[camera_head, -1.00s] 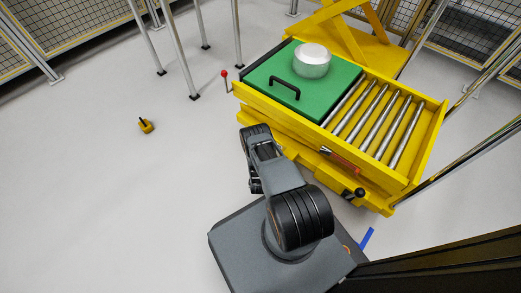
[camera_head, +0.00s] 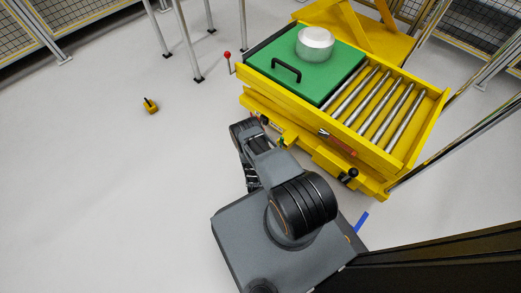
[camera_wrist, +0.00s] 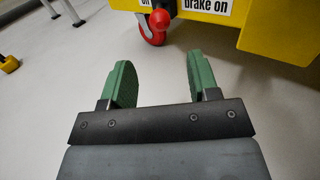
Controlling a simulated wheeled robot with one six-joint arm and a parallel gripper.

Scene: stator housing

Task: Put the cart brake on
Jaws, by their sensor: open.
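The yellow cart (camera_head: 375,165) stands ahead of my arm, with a green plate and rollers on top. In the wrist view a red ball knob (camera_wrist: 159,19) hangs at the cart's lower edge (camera_wrist: 205,8), between a cut-off white label on the left and a "brake on" label (camera_wrist: 206,5). A red caster wheel (camera_wrist: 152,37) shows behind and below the knob. My gripper (camera_wrist: 157,75) is open and empty. Its green fingers are apart, below the knob in the picture and not touching it. In the head view my arm mostly hides the gripper beside the cart.
A green plate (camera_head: 325,80) carries a silver-white round part (camera_head: 315,44). A small yellow object (camera_head: 151,106) lies on the left floor.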

